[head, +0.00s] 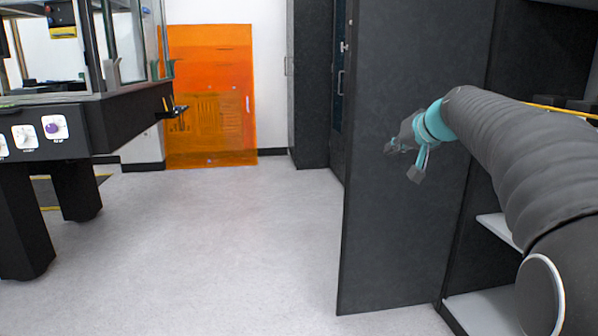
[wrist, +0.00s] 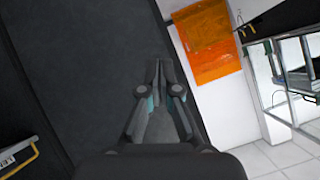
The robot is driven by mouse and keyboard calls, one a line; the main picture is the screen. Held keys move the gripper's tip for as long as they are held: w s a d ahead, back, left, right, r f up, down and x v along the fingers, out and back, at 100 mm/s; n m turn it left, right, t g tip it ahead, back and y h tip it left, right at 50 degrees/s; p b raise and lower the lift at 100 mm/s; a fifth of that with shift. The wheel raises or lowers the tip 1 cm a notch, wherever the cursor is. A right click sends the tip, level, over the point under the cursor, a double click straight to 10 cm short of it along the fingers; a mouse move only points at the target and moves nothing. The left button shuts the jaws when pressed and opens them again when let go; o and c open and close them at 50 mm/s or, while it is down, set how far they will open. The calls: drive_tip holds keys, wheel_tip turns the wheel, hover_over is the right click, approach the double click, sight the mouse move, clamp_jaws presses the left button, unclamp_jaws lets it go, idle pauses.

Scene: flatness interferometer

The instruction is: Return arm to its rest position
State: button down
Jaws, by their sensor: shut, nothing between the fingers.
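My arm (head: 510,150), in a ribbed grey sleeve with a teal wrist, reaches in from the right of the head view. My gripper (head: 403,162) is at its far end, in front of a dark grey cabinet door panel (head: 395,245). In the wrist view my gripper (wrist: 158,68) points at the same dark panel (wrist: 75,60). Its fingertips are together with nothing between them. The distance from the fingertips to the panel is hard to tell.
A cabinet with pale shelves (head: 490,310) stands open at right, beside my arm. An orange translucent panel (head: 210,95) is at the back wall. A black-legged instrument table (head: 120,118) stands at left. The grey floor (head: 220,240) between is clear.

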drive_tip(key=s+a+f+g+h+p, duration=0.1)
drive_tip(key=s+f, duration=0.5)
drive_tip(key=s, duration=0.7)
drive_tip(key=s+a+f+n+g+h+p, duration=0.1)
drive_tip(key=s+f, duration=0.5)
drive_tip(key=s, duration=0.7)
drive_tip(key=s+a+f+g+h+p, duration=0.1)
drive_tip(key=s+a+f+g+p, duration=0.2)
drive_tip(key=s, duration=0.9)
wheel_tip(320, 180, down, 3)
drive_tip(key=shift+s+a+r+p, duration=0.1)
drive_tip(key=shift+s+a+p, duration=0.25)
drive_tip(key=shift+a, duration=0.35)
